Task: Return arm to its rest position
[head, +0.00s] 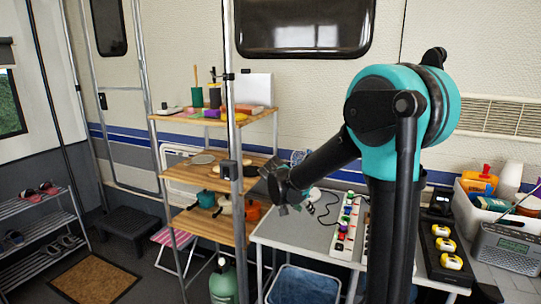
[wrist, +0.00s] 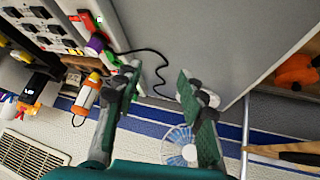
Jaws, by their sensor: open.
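My gripper (head: 285,188) is at the end of my teal and black arm, raised above the left part of the grey table (head: 290,231), near the wooden shelf. In the wrist view my gripper (wrist: 160,80) shows two fingers spread apart with nothing between them. The grey table top (wrist: 200,38) lies beyond the fingers. A black cable (wrist: 152,60) runs over it. A small fan (wrist: 180,145) shows behind the right finger in the wrist view. My arm hides part of the table in the head view.
The wooden shelf (head: 212,168) with pots and tools stands left of my gripper. A power strip (head: 345,226), a charger with yellow devices (head: 444,245), a white bin (head: 478,202) and a radio (head: 508,247) crowd the table's right. A blue bin (head: 292,286) stands below the table.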

